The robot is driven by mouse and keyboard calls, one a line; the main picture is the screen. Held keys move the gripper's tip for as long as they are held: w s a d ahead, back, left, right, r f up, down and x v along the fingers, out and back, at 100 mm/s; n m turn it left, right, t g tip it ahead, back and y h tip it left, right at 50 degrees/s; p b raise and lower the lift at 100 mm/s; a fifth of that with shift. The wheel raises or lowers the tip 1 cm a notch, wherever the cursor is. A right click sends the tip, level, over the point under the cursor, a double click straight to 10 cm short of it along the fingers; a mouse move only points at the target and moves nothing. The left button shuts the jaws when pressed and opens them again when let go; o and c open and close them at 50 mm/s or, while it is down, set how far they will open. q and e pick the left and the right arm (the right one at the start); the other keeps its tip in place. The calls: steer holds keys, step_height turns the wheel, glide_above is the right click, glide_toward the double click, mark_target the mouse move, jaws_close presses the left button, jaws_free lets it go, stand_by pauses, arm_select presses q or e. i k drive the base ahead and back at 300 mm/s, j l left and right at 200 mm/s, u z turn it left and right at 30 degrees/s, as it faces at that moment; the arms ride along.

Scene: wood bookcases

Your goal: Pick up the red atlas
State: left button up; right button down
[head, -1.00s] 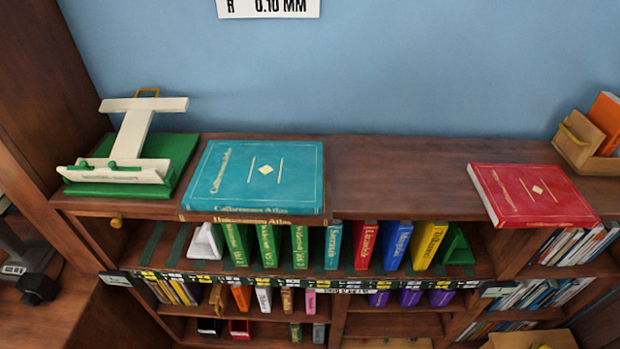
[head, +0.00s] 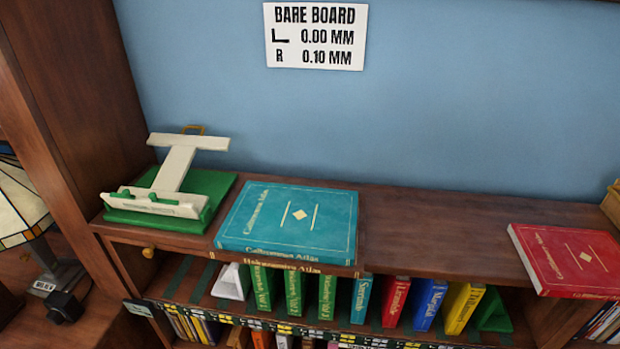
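The red atlas (head: 572,260) lies flat on the top board of the bookcase at the right, its front edge close to the board's front edge. Its cover carries a gold diamond and lines. A teal atlas (head: 290,220) lies flat to the left of it on the same board, with a brown-spined book (head: 283,265) showing under its front edge. Neither of my grippers is in the head view.
A white stand on a green base (head: 170,190) is at the board's left end. The bare board (head: 430,230) between the atlases is clear. Several upright coloured books (head: 395,300) fill the shelf below. A lamp (head: 20,200) stands at far left, and a sign (head: 315,37) hangs on the wall.

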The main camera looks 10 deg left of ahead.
mark_target(559, 262)
steer(key=z, duration=1.35)
steer(key=u, duration=1.7)
steer(key=z, duration=1.7)
